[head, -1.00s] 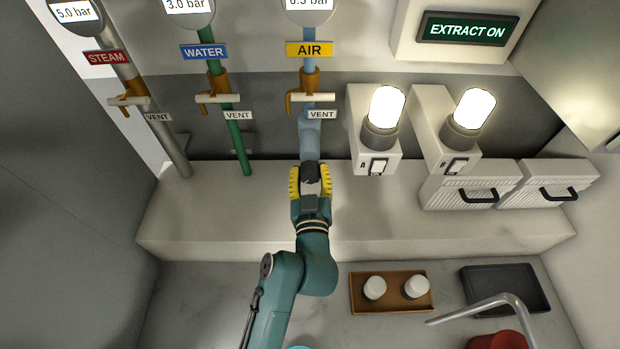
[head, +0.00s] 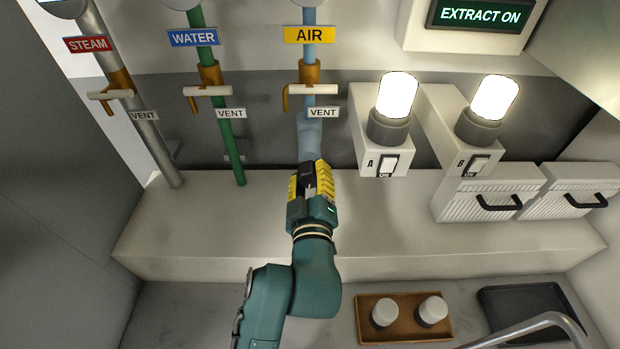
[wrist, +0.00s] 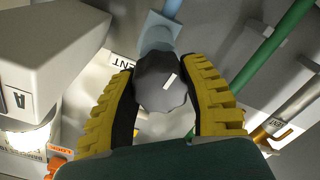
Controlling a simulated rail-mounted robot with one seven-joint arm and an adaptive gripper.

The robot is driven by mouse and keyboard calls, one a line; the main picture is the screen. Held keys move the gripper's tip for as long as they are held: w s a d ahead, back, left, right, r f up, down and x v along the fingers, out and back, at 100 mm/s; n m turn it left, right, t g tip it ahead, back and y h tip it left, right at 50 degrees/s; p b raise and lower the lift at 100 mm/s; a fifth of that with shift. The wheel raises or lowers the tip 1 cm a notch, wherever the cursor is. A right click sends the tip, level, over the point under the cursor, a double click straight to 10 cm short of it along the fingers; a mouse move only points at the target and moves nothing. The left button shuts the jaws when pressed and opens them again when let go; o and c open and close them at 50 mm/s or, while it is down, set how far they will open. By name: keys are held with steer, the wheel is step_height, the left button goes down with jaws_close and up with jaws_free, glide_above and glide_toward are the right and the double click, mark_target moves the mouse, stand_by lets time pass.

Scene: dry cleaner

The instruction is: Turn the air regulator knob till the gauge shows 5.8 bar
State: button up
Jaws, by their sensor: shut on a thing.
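The air regulator knob (wrist: 160,82) is dark grey with a lobed rim and a white pointer mark, in the middle of the wrist view. My gripper (head: 313,178) is shut on it, with one yellow-ribbed finger on each side. In the head view the gripper mostly hides the knob, at the lower end of the light blue air pipe (head: 308,135). The air gauge (head: 309,3) is cut off by the top edge of the head view, so its reading cannot be seen.
A yellow AIR label (head: 309,35) and a white-handled vent valve (head: 313,89) are above the knob. The green water pipe (head: 229,146) is to the left. Lamp box A (head: 381,160) is close on the right. A brown tray (head: 375,328) with two white pots lies on the lower counter.

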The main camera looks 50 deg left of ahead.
stand_by(0.3)
steer(key=o, duration=1.2)
steer(key=shift+o, duration=0.2)
steer(key=v, duration=1.2)
steer(key=shift+w, duration=0.1)
